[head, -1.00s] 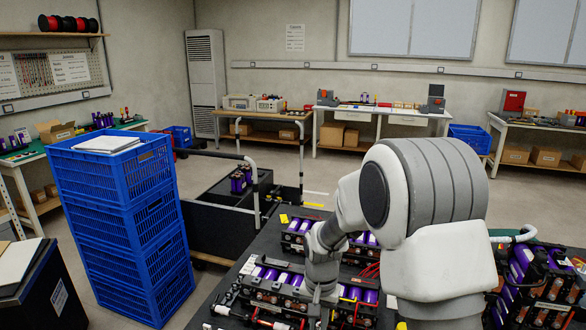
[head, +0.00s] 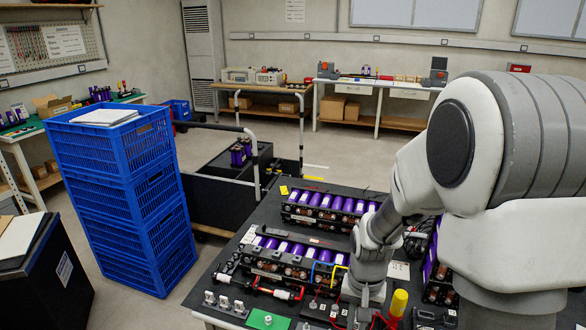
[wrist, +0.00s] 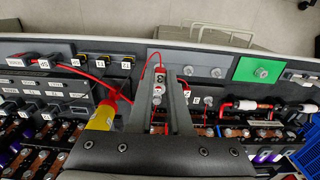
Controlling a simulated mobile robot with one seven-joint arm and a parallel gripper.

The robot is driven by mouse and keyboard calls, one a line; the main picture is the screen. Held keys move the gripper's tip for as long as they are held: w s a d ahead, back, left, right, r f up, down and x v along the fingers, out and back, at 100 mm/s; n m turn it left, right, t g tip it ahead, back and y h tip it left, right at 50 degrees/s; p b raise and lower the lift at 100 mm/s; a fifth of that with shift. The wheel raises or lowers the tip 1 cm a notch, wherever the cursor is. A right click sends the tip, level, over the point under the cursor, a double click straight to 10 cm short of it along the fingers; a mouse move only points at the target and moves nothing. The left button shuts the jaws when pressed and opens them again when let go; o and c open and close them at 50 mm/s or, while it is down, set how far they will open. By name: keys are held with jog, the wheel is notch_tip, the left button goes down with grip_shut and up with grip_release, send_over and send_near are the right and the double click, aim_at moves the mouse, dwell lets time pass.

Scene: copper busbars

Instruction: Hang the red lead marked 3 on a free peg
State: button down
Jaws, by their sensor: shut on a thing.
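In the wrist view my gripper (wrist: 162,80) is shut on the red lead marked 3 (wrist: 158,89), with its white tag between the fingers. Its red cable loops out past the fingertips and off to the left. A grey panel lies just beyond the fingertips, with a round metal stud (wrist: 188,70) and another stud (wrist: 216,72) to the right, both bare.
A yellow-handled tool (head: 399,302) stands close beside my gripper, also large in the wrist view (wrist: 104,114). A green plate with a stud (head: 268,319) lies to the left. Purple cell modules (head: 290,250) with copper busbars fill the table behind. Blue crates (head: 110,180) are stacked left.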

jog(key=shift+p, duration=0.3)
jog(key=shift+f+p, duration=0.35)
jog(key=shift+f, duration=0.2)
jog(key=shift+f+b, duration=2.35)
jog(key=shift+f, duration=0.6)
jog(key=shift+f, duration=0.3)
jog(key=c, duration=0.8)
grip_release()
jog(key=shift+o, duration=0.2)
jog(key=shift+r, duration=0.15)
jog(key=shift+r+p, duration=2.2)
jog(key=shift+r, duration=0.7)
